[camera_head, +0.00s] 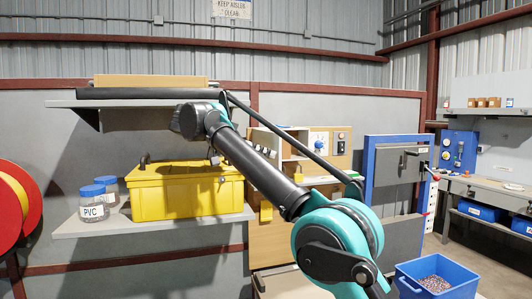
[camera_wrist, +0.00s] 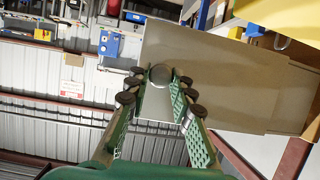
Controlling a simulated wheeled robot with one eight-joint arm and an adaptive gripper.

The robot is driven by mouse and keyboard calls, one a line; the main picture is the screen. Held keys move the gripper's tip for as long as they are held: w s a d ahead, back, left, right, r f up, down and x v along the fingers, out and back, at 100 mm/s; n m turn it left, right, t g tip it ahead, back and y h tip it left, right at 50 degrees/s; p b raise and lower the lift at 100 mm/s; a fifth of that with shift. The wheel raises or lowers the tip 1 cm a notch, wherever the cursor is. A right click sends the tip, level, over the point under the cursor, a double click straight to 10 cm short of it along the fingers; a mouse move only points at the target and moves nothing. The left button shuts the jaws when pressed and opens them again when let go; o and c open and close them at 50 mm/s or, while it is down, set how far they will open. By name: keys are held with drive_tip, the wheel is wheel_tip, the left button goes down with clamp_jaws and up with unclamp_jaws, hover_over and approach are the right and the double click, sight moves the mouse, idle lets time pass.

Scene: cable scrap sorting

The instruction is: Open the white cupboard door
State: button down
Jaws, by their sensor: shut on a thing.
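In the wrist view, which is turned over, my gripper (camera_wrist: 158,92) has its green fingers closed around a pale round knob (camera_wrist: 160,75). A broad flat beige-grey panel (camera_wrist: 235,85) stands behind and beside the fingertips and looks like the cupboard door, in shade. In the head view my arm reaches up to the left and folds back. My fingertips and the knob cannot be made out there. A wood-coloured cabinet with a whitish upper part (camera_head: 297,146) stands behind the arm, partly hidden by it. How far the door stands open cannot be told.
A yellow lidded box (camera_head: 180,198) and jars with blue lids (camera_head: 93,205) stand on the left shelf (camera_head: 150,226). A red and yellow reel (camera_head: 15,208) is at far left. A blue-framed grey door (camera_head: 398,165) and a blue bin (camera_head: 408,283) are at right.

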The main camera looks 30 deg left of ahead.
drive_tip(key=shift+f, duration=0.1)
drive_tip(key=c, duration=1.3)
unclamp_jaws()
